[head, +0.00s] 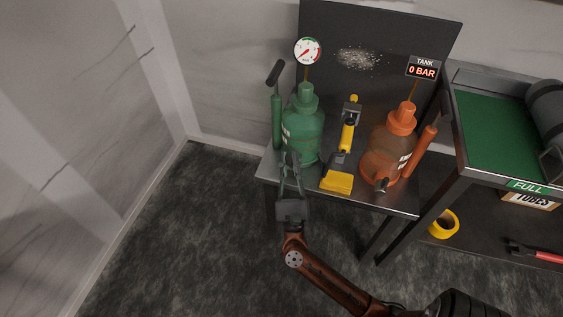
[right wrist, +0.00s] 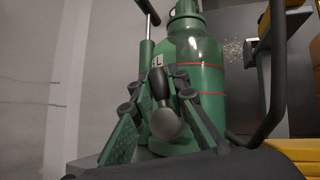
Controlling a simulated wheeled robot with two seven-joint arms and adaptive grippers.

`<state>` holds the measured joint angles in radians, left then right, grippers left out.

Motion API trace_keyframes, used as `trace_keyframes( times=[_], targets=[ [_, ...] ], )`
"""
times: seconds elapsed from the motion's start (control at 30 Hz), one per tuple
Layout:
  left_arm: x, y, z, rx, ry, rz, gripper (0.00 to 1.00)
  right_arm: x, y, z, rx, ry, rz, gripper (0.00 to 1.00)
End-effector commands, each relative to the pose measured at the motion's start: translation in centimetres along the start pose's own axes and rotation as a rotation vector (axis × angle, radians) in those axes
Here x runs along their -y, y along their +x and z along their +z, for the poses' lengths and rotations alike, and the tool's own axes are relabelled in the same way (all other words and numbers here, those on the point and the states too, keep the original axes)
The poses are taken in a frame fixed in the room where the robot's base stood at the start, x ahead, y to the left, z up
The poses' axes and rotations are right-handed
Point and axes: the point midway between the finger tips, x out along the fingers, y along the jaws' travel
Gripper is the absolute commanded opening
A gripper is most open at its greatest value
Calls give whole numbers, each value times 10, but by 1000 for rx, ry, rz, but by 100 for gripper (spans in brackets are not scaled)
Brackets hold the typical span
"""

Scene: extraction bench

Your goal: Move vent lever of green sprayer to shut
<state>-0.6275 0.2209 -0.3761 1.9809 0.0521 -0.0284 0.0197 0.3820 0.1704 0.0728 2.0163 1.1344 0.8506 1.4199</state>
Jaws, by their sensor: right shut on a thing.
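The green sprayer (head: 306,122) stands upright on the left part of the metal bench (head: 385,203), and its body fills the middle of the right wrist view (right wrist: 195,55). A small dark lever with a rounded grey end (right wrist: 165,122) points toward the camera low on its front; I take it for the vent lever. My right gripper (head: 291,157) reaches the sprayer's front from below, its two fingers either side of the lever, shut on it. The fingers hide the lever in the head view. Which way the lever counts as shut cannot be told. My left gripper is out of view.
A round gauge (head: 307,50) sits above the green sprayer, its pump (head: 276,115) at its left. A green-topped table (head: 495,130) is further right. Floor in front is clear.

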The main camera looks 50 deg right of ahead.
Motion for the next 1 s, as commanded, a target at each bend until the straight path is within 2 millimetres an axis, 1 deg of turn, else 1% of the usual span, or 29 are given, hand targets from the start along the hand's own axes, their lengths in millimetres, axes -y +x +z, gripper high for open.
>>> trace_keyframes(
  times=[0.2, 0.4, 0.97, 1.0],
  targets=[
    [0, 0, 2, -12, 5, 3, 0, 4, -2, 0, 23, 99, -86, 0],
    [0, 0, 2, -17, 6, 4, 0, 8, -2, 0, 37, 152, -133, 0],
    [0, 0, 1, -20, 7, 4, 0, 10, -3, -1, 44, 175, -156, 0],
    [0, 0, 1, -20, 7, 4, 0, 10, -3, -1, 44, 175, -156, 15]
  ],
)
